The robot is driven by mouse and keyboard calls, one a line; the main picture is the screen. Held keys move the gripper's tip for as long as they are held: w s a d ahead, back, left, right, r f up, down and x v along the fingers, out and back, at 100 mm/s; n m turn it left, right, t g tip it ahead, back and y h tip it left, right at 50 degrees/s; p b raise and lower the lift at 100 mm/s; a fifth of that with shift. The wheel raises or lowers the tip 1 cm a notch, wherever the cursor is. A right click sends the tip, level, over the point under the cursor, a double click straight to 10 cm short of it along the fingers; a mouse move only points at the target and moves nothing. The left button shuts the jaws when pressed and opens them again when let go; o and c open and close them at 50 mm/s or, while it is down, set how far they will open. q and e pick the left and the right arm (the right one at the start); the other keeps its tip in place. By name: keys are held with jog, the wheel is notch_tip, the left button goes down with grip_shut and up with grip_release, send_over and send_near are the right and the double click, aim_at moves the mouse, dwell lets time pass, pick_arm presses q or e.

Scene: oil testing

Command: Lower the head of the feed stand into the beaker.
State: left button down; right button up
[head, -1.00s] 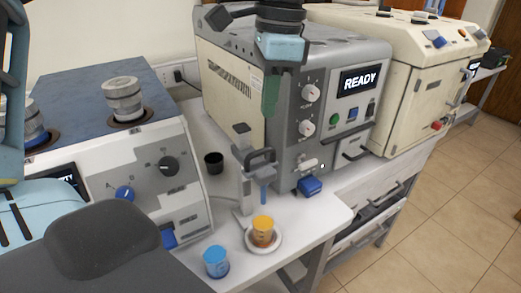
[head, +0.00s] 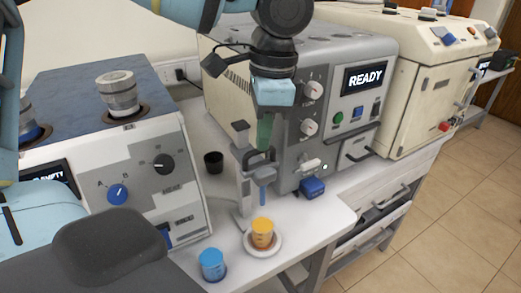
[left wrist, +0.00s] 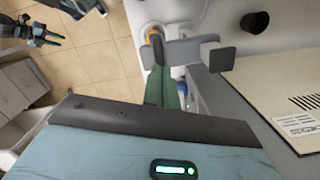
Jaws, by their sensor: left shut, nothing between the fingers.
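The feed stand (head: 241,180) is a grey post on the white bench with a dark-handled head (head: 262,160) and a blue tip (head: 263,194) pointing down. The amber beaker (head: 262,234) stands upright on a white dish (head: 279,243), with the tip above its rim. My left gripper (head: 265,140) comes down from above with its green fingers shut and empty, just over the head's handle; I cannot tell whether they touch it. The fingers (left wrist: 162,88) and grey stand (left wrist: 190,50) also show in the left wrist view. A dark claw at its upper left (left wrist: 38,32) looks like my right gripper.
A blue cup (head: 213,264) stands left of the dish near the bench edge. A black cup (head: 213,162) is behind the stand. The READY machine (head: 335,110) stands close on the right, and a grey-white machine (head: 125,185) on the left.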

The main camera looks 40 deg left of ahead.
aim_at(263, 183)
pick_arm(q)
jog(key=shift+f, duration=0.1)
pick_arm(e)
jog(key=shift+d, duration=0.1)
